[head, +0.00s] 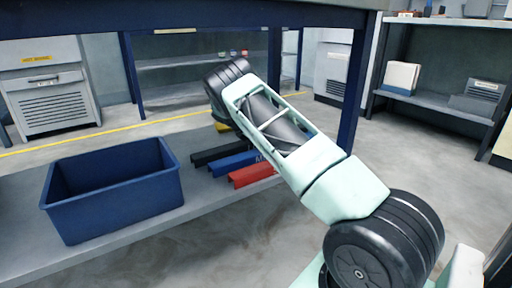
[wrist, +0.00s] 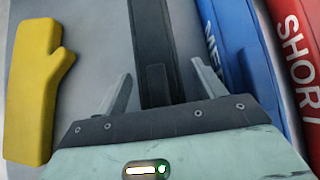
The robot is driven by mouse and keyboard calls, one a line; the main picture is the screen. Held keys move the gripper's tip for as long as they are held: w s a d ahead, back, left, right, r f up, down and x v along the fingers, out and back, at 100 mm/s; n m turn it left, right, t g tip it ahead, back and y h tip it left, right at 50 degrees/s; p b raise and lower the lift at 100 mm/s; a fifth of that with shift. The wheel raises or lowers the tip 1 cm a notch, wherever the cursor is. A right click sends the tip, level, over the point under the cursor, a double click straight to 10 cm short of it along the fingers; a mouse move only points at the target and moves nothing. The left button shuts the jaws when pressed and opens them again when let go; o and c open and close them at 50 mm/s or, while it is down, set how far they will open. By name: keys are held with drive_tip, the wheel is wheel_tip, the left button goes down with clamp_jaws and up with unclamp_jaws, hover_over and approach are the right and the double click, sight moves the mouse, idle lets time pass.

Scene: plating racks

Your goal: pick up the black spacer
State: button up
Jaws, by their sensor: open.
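The black spacer (head: 215,154) lies on the low grey shelf in the head view, left of the blue spacer. In the wrist view the black spacer (wrist: 153,45) runs lengthwise between the fingers of my gripper (wrist: 162,72). My gripper is open, with a finger on each side of the bar and visible gaps to both. The fingers do not appear to touch it. Its near end is hidden behind the gripper body. In the head view my arm hides the gripper.
A blue spacer (wrist: 222,40) and a red spacer marked SHORT (wrist: 296,50) lie to the right. A yellow piece (wrist: 35,85) lies to the left. A blue bin (head: 115,195) stands on the shelf (head: 200,205). A table leg (head: 353,95) and tabletop are close to my arm.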

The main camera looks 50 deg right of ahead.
drive_tip(key=shift+r, duration=0.15)
drive_tip(key=c, duration=1.2)
drive_tip(key=shift+o, duration=0.2)
